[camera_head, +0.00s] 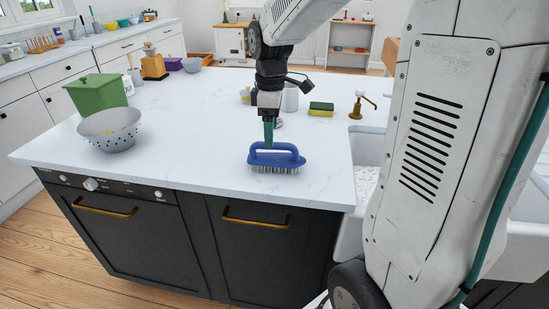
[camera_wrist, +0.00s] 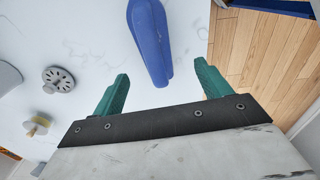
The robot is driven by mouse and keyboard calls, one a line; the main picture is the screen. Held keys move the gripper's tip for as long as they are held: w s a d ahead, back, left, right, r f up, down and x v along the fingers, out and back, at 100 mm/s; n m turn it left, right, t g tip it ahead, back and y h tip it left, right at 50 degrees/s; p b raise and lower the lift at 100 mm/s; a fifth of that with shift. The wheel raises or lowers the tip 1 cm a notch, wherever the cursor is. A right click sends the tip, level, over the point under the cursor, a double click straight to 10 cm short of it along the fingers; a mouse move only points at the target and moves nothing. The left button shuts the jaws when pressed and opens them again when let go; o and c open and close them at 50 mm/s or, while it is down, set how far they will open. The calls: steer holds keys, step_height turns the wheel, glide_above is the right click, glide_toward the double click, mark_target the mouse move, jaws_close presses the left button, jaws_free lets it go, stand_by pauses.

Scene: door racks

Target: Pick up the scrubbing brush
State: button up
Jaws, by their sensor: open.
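A grey colander (camera_head: 112,132) and a green lidded bin (camera_head: 98,94) stand on the left. A yellow-green sponge (camera_head: 321,109), a brass tap (camera_head: 362,102) and a white sink (camera_head: 368,150) are on the right. A round strainer (camera_wrist: 58,79) lies nearby.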

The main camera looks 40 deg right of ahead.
mark_target(277, 156)
steer(key=f, duration=0.5)
steer(key=w+f, duration=0.1)
steer(key=f, duration=0.2)
steer(key=shift+d, duration=0.1)
steer(key=shift+c, duration=0.4)
steer(key=shift+r, duration=0.1)
steer(key=c, duration=1.1)
